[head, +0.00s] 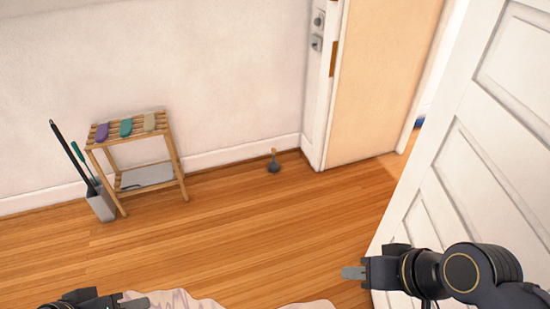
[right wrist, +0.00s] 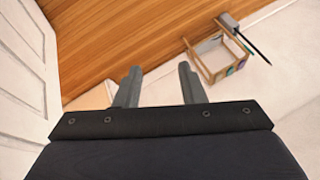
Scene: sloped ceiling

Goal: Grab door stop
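The door stop (head: 273,166) is a small dark grey piece with a light tan upper end. It stands on the wood floor near the baseboard, left of the door frame, in the head view. I cannot make it out in the right wrist view. My right gripper (head: 353,272) is at the lower right, well apart from the door stop. The right wrist view shows its two fingers (right wrist: 158,88) spread with nothing between them. My left gripper (head: 134,303) is at the bottom edge, partly cut off, so its opening cannot be judged.
A wooden rack (head: 132,131) with purple, green and beige items on top stands against the wall at left. A grey bin (head: 101,205) with long-handled tools is beside it. A white panelled door (head: 475,150) borders the right side. A pale cloth (head: 172,299) lies at the bottom. The middle floor is clear.

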